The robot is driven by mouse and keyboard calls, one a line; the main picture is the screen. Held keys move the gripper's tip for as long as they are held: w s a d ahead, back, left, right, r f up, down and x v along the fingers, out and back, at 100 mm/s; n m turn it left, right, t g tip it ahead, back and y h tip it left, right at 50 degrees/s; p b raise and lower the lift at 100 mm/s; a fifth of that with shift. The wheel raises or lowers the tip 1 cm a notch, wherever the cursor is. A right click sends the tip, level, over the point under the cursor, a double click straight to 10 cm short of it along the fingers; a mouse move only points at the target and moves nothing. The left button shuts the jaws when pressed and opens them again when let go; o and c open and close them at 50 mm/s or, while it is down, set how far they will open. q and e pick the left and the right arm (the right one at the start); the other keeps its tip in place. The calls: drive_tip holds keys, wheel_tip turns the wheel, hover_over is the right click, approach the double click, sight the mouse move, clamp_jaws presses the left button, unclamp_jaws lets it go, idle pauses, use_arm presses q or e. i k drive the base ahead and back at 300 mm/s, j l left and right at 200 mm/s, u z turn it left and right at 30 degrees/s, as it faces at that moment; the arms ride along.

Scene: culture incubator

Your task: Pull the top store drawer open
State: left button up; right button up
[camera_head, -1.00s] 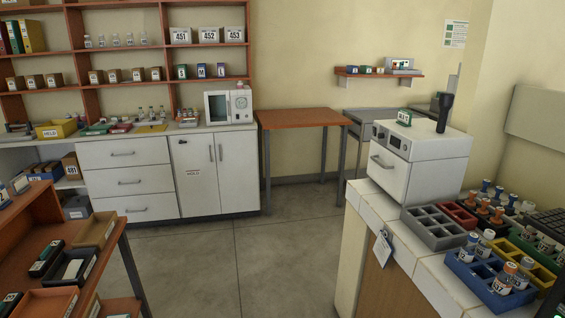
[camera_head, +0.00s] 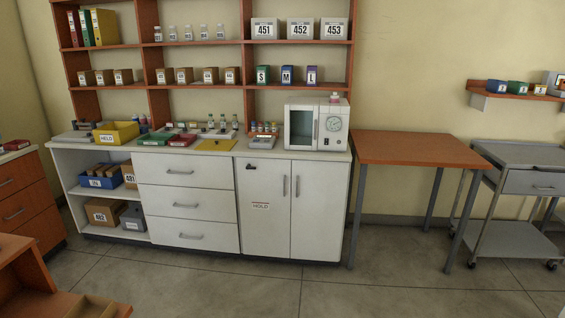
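A white cabinet against the back wall has a stack of three white drawers. The top drawer (camera_head: 181,171) is shut, with a grey bar handle (camera_head: 180,172) across its middle. The middle drawer (camera_head: 187,205) and the bottom drawer (camera_head: 192,237) below it are shut too. The pictures show no label naming a store drawer, so I cannot confirm which one it is. Neither of my grippers is in view.
A small incubator (camera_head: 317,126) and several trays stand on the counter. An orange table (camera_head: 420,150) and a grey cart (camera_head: 520,183) stand right. An orange rack (camera_head: 40,290) is near left; floor before the drawers is clear.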

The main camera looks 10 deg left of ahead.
sight(213, 172)
drive_tip(key=i, duration=0.7)
drive_tip(key=i+j+z, duration=0.1)
drive_tip(key=i, duration=0.55)
drive_tip(key=i+j, duration=0.1)
drive_tip(key=i, duration=0.6)
drive_tip(key=i+j, duration=0.9)
drive_tip(key=i, duration=0.15)
